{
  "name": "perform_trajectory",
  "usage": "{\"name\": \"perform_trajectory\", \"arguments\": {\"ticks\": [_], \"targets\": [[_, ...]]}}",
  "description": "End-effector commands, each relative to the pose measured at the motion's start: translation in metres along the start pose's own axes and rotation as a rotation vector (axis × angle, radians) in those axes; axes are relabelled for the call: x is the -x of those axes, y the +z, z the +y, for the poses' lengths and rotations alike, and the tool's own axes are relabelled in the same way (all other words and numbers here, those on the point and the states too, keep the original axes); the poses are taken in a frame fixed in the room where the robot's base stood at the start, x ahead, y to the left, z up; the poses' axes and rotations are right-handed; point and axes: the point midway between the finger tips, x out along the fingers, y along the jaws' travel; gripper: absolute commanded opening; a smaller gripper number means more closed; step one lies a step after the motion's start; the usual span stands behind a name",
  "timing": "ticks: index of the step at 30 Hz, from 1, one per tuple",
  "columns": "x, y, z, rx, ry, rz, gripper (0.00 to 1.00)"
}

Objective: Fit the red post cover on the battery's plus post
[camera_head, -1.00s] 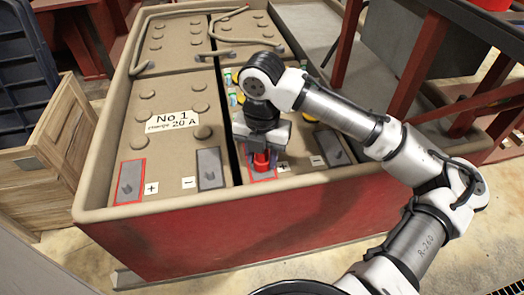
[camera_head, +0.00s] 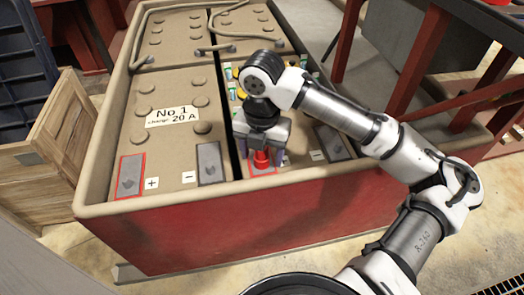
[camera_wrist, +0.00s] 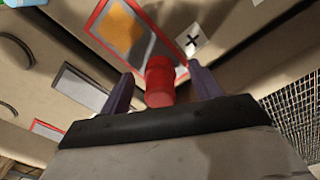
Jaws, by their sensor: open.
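The red post cover (camera_head: 261,158) stands upright at the red-outlined pad (camera_head: 262,171) on the near end of the right-hand battery. My gripper (camera_head: 264,152) points down over it, fingers open on either side. The wrist view shows the cover (camera_wrist: 160,82) between the two spread fingers, with a gap at each side. A plus label (camera_wrist: 191,39) lies near the red-outlined pad (camera_wrist: 150,50) there. The plus post itself is hidden, so I cannot tell whether the cover sits fully down on it.
The left battery has a red-outlined plus pad (camera_head: 129,178) and a grey minus pad (camera_head: 209,163). The right battery's minus pad (camera_head: 331,143) lies right of my gripper. The red case wall (camera_head: 190,235) with its raised rim runs along the front.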

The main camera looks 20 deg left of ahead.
Motion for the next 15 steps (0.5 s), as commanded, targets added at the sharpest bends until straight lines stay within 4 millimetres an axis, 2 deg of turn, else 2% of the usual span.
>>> {"name": "perform_trajectory", "arguments": {"ticks": [4, 7, 15], "targets": [[0.007, 0.0, 0.0, 0.0, 0.0, 0.0, 0.63], [0.022, 0.0, 0.0, 0.001, 0.0, 0.0, 0.63], [0.085, 0.0, 0.001, 0.001, 0.001, -0.001, 0.63]]}}
